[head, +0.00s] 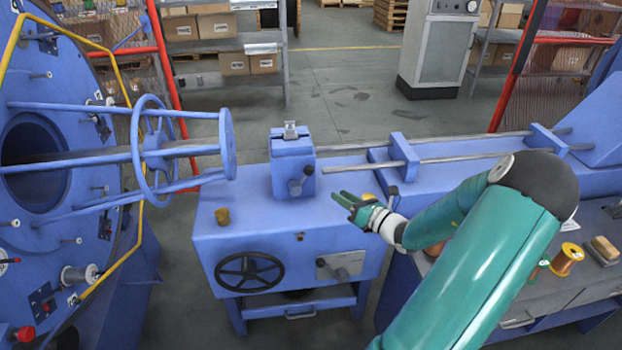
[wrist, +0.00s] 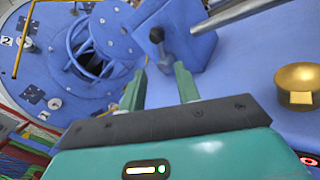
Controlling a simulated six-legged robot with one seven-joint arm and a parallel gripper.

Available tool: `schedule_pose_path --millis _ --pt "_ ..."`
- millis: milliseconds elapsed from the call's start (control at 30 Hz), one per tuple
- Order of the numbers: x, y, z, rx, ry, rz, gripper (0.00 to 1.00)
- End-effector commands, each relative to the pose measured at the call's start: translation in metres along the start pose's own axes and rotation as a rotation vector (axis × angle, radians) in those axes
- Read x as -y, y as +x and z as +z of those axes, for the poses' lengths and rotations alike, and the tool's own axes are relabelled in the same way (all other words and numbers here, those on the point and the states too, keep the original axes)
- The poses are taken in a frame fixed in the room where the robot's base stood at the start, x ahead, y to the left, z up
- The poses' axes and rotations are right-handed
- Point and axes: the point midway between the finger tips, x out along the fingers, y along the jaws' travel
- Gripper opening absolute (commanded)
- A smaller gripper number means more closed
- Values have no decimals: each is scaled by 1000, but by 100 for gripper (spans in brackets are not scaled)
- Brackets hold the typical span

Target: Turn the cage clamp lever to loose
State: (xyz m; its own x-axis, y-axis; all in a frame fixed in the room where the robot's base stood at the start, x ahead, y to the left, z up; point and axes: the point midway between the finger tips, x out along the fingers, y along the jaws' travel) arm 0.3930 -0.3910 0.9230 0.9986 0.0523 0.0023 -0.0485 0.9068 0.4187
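A short lever with a dark ball knob (head: 295,187) sticks out of the front of the blue clamp block (head: 290,148) on the blue bench. In the wrist view the lever (wrist: 157,36) stands out from the block, ahead of my fingertips and roughly between them. My gripper (head: 344,201) is to the right of the lever and a little lower in the head view, apart from it. In the wrist view my gripper (wrist: 159,72) is open with nothing between its two green fingers. No label showing the lever's loose position can be read.
The blue cage (head: 150,150) of rods and rings lies left of the block. The bench has a black handwheel (head: 249,271) and a brass cylinder (head: 222,216) on top. Steel rods (head: 450,155) run right from the block. A gold cylinder (wrist: 298,86) shows at right in the wrist view.

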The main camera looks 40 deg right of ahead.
Motion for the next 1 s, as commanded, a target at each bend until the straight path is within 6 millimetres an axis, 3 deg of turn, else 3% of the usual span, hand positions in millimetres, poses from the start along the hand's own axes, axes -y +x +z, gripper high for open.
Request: schedule_pose_path --millis 400,600,1000 --pt "-3 83 -2 -2 -3 7 32" --pt "-3 115 -2 -3 -3 6 32" --pt "-3 126 -2 -4 -3 3 32"
